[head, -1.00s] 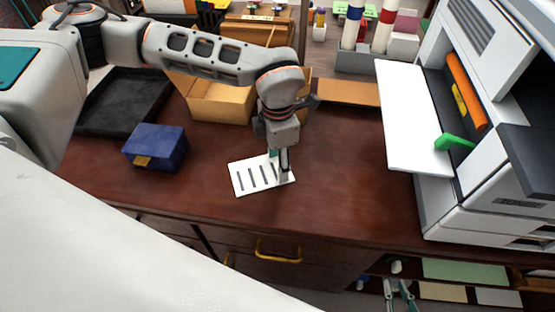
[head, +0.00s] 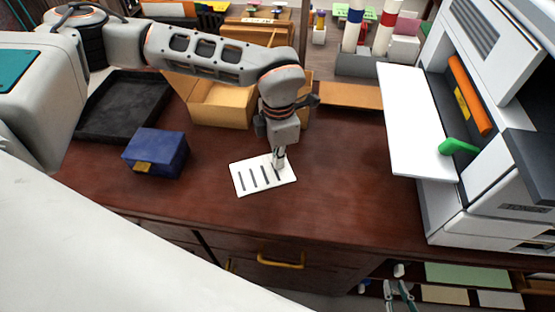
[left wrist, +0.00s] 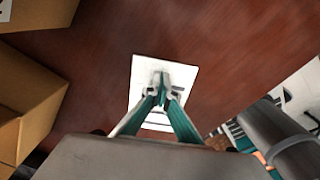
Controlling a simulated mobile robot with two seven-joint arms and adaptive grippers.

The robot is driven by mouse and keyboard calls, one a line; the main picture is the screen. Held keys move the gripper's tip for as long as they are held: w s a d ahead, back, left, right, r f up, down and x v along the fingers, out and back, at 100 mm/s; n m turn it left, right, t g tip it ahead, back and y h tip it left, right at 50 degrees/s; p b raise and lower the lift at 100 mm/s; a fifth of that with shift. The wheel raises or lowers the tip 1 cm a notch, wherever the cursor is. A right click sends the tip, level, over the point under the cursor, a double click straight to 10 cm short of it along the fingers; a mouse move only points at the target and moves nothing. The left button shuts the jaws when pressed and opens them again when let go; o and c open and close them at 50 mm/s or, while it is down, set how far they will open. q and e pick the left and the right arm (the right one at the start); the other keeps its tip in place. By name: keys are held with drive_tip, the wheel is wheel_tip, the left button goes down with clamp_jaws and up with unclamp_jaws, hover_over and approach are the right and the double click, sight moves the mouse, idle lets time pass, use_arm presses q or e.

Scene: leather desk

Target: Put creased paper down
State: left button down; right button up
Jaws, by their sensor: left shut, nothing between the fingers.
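The creased paper (head: 237,181) is a white sheet with several dark slots or lines, lying flat on the dark red-brown desk. My left gripper (head: 279,168) points down at the paper's right part. In the left wrist view the teal fingers (left wrist: 163,88) meet at the tips, with nothing between them, in front of the white paper (left wrist: 184,74). Whether the tips touch the paper I cannot tell. What seem to be my right gripper's teal and grey fingers (head: 398,292) show low at the right, below the desk edge; their opening is unclear.
A blue box (head: 160,150) with a yellow clasp stands left of the paper. A black tray (head: 118,108) and an open cardboard box (head: 222,103) lie behind. A white machine with an open flap (head: 415,130) stands at the right. Bare desk (head: 345,170) lies between paper and machine.

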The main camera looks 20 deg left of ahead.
use_arm(q)
drive_tip(key=c, duration=2.2)
unclamp_jaws()
wheel_tip(320, 180, up, 12)
drive_tip(key=shift+r, duration=0.1)
